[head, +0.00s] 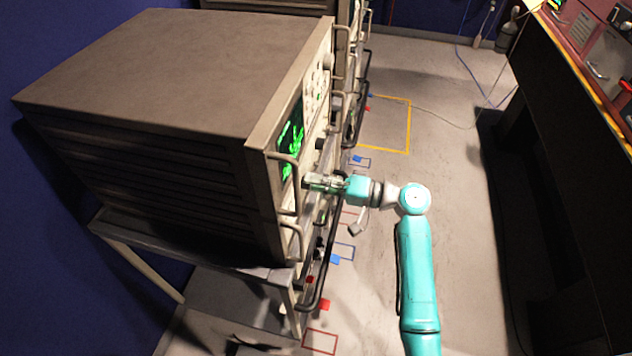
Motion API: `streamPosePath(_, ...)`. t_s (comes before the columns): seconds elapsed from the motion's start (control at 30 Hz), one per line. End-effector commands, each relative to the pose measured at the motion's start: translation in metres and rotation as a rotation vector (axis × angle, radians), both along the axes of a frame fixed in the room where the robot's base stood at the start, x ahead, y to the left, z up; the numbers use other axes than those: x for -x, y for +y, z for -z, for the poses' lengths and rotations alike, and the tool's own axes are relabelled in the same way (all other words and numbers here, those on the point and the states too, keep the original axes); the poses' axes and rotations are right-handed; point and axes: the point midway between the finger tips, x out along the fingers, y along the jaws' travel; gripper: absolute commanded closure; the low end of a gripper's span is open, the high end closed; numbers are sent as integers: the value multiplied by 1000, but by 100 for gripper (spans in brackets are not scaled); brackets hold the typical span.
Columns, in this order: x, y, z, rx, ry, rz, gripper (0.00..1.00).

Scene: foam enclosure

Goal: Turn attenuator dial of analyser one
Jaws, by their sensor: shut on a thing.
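The analyser (180,70) is a large beige-grey box on a low stand at the left, with its front panel facing right. Its screen (291,138) shows a green trace. My gripper (312,181) is at the front panel, just below and right of the screen, beside a front handle. Its fingers are shut on a dial at the panel. The dial itself is hidden by the fingers and the handle, so its marking and angle cannot be told.
Front handles (289,185) stick out from the panel close to my gripper. A dark rail (335,245) runs low along the front. Another rack unit (352,30) stands behind. A dark bench (560,95) stands at the right. The floor (450,220) between is mostly clear, with coloured tape marks.

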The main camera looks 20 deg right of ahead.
Motion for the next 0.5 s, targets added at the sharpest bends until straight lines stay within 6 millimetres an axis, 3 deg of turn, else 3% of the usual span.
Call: streamPosePath(0.5,0,0,1,-71,98,1,100)
